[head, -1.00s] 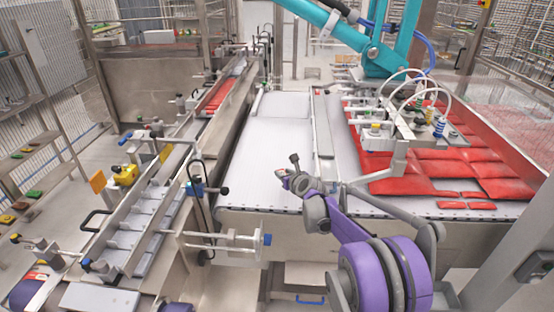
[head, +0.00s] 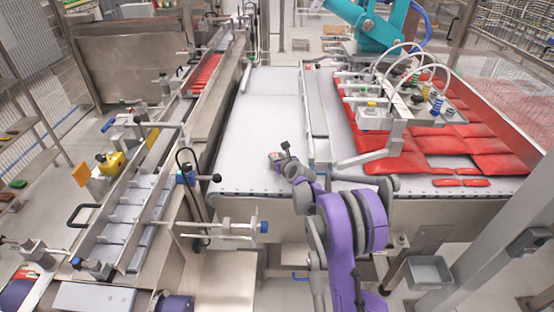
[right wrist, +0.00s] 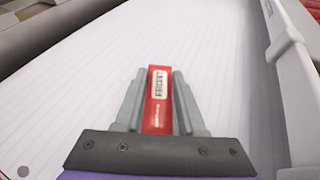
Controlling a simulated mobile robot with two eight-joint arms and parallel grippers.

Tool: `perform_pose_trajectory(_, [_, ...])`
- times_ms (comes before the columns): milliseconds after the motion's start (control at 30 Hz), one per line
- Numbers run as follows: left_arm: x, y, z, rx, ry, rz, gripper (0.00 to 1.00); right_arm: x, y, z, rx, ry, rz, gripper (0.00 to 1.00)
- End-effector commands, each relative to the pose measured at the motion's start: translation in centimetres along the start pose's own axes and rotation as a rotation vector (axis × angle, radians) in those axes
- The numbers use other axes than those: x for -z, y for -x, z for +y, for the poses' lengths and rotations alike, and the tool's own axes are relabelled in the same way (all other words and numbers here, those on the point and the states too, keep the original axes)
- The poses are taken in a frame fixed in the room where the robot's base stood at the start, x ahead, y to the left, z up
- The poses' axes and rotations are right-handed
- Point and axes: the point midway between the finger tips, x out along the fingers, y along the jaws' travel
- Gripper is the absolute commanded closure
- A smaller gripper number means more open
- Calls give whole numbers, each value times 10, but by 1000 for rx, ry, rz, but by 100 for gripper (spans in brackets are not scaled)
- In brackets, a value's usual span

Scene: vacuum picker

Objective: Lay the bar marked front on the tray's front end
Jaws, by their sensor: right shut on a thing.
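A red bar (right wrist: 157,100) with a pale label that seems to read FRONT is between the two grey fingers of my right gripper (right wrist: 157,92) in the right wrist view. The gripper is shut on it, and the bar points away from the wrist, above a white ribbed belt. In the head view my right gripper (head: 278,157) is small, over the near part of the white belt (head: 255,125), and the bar is barely visible there. My left gripper is not in view. I cannot tell for certain which thing is the tray.
Red packs (head: 495,160) lie on the belt to the right, under a picker head (head: 415,100) with hoses. A metal guide (head: 316,105) divides the belts. A compartmented infeed channel (head: 130,220) runs on the left. A grey bin (head: 428,272) is at lower right.

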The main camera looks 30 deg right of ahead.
Motion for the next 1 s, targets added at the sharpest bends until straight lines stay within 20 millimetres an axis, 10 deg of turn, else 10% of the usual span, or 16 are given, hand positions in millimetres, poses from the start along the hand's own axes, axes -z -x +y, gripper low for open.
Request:
perform_pose_trajectory(467, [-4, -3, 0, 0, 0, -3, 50, 15, -5, 0, 0, 1, 1, 100])
perform_pose_trajectory(500, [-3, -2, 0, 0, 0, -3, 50, 14, -5, 0, 0, 1, 1, 54])
perform_pose_trajectory(633, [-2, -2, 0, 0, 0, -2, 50, 13, -5, 0, 0, 1, 0, 31])
perform_pose_trajectory(1000, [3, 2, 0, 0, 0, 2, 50, 7, -3, 0, 0, 0, -1, 31])
